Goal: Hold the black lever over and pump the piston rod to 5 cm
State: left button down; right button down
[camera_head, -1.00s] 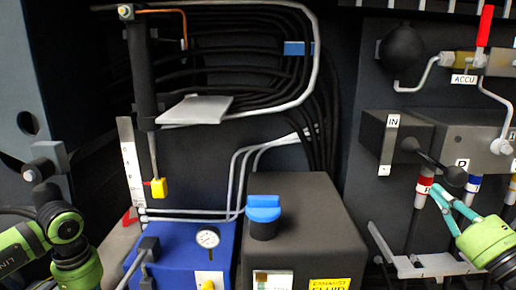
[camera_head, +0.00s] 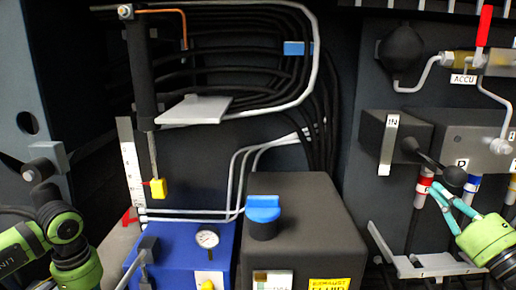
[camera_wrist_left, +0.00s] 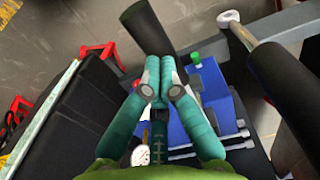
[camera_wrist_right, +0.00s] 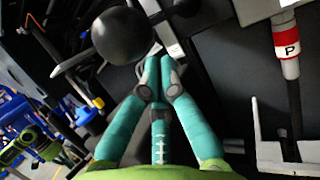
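The piston rod (camera_head: 153,155) hangs from the black cylinder (camera_head: 142,75), with a yellow end (camera_head: 159,188) beside a white scale (camera_head: 131,165). Its marks are too small to read. My left gripper (camera_wrist_left: 157,70) is shut, its tips at a black bar (camera_wrist_left: 145,25); contact is unclear. Its tips are not visible in the head view.
A blue unit (camera_head: 180,255) with a gauge (camera_head: 207,238) stands at lower centre. A dark tank (camera_head: 305,225) with a blue cap (camera_head: 263,208) is beside it. Hoses with coloured bands and a grey bracket (camera_head: 435,265) lie below the valve block.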

aim_at(465, 174)
pick_arm(q)
jog(key=shift+w, duration=0.1)
pick_arm(e)
jog(key=shift+w+r, duration=0.1)
jog(key=shift+r, duration=3.2)
pick_arm(q)
jog(key=shift+f, duration=0.2)
pick_arm(e)
jog(key=shift+r, duration=0.1)
pick_arm(q)
notch_tip(465, 174, down, 8)
jog(key=shift+w+r, duration=0.15)
jog(key=shift+w, duration=0.2)
pick_arm(e)
jog(key=shift+d, duration=0.1)
dwell(0.6)
pick_arm(q)
jog(key=r, duration=0.5)
jog(key=s+r, duration=0.1)
jog(key=r, duration=0.2)
jog(key=shift+r, duration=0.35)
dwell(1.3)
jog(key=shift+f, duration=0.1)
